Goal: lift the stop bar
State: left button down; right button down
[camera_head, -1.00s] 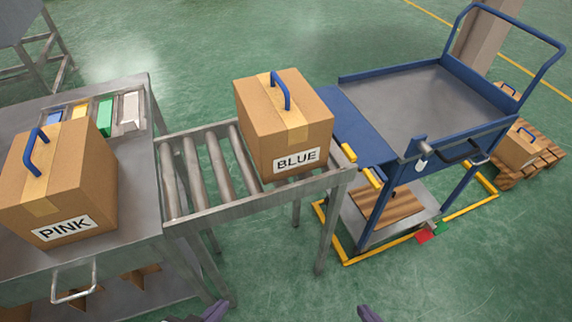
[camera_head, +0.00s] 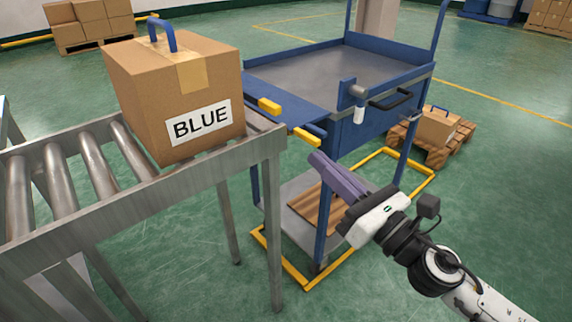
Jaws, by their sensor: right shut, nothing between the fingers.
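I cannot tell for certain which part is the stop bar. At the conveyor's right end, two yellow blocks show, one at the back (camera_head: 269,105) and one nearer (camera_head: 306,137), by the blue plate (camera_head: 285,90) of the cart. My right gripper (camera_head: 318,160) comes in from the lower right. Its purple fingers are shut and empty, their tips just below and right of the nearer yellow block in the picture. Whether they touch it is unclear. The cardboard box marked BLUE (camera_head: 180,100) stands on the conveyor's end. My left gripper is out of view.
The roller conveyor (camera_head: 150,193) fills the left. The blue cart (camera_head: 350,140) has a black handle (camera_head: 390,98) and stands within a yellow floor frame (camera_head: 310,280). A pallet with a smaller box (camera_head: 436,127) is behind it. The green floor in front is clear.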

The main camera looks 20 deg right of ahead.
jog(key=w+a+r+n, duration=0.1)
jog(key=w, duration=0.1)
jog(key=w+a+r+p, duration=0.1)
jog(key=w, duration=0.2)
jog(key=w+a+r+n, duration=0.1)
jog(key=w, duration=0.1)
jog(key=shift+w+a+n+y+p, duration=0.25)
jog(key=shift+w+n+y+p, duration=0.05)
jog(key=shift+w+y, duration=0.1)
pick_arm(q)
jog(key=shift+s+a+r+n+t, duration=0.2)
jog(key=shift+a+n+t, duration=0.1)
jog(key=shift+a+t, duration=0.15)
pick_arm(e)
jog(key=shift+w+a, duration=0.2)
jog(key=shift+w, duration=0.4)
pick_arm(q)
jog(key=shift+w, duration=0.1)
